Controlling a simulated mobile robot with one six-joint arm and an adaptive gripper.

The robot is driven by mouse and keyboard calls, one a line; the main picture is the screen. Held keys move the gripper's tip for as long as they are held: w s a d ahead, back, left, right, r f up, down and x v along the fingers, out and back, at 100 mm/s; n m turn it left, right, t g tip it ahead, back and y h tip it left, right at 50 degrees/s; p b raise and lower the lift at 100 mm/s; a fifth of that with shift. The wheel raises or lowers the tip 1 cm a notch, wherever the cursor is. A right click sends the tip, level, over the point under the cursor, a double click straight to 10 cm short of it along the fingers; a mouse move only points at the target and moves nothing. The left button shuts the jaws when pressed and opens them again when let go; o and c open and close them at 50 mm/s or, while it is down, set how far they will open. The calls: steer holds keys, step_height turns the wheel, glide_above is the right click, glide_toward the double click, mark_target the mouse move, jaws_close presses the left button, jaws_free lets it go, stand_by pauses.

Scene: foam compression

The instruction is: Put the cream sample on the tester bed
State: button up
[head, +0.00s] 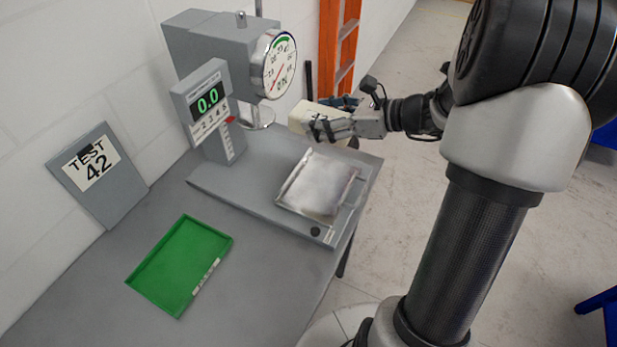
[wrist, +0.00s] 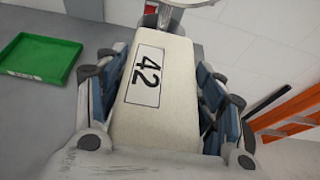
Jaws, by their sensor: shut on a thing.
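The cream sample (wrist: 150,110) is a block with a label reading 42. In the wrist view it sits between the blue-padded fingers of my gripper (wrist: 160,95), which is shut on it. In the head view the cream sample (head: 306,115) shows left of my gripper (head: 326,124), partly covered by the fingers.
The tester's column carries a round dial (head: 281,64) and a display (head: 208,101) reading 0.0. An empty green tray (head: 180,265) lies on the table (head: 90,290). A grey board (head: 97,175) reading TEST 42 leans on the wall. An orange ladder (head: 340,45) stands behind.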

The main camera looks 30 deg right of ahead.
steer(key=b, duration=0.5)
glide_above(322, 185)
step_height(322, 185, down, 14)
steer(key=shift+f, duration=0.15)
steer(key=shift+f+b, duration=0.8)
steer(key=shift+f, duration=1.55)
steer(key=shift+f, duration=0.2)
steer(key=o, duration=0.9)
steer(key=shift+c, duration=0.2)
steer(key=shift+r, duration=0.15)
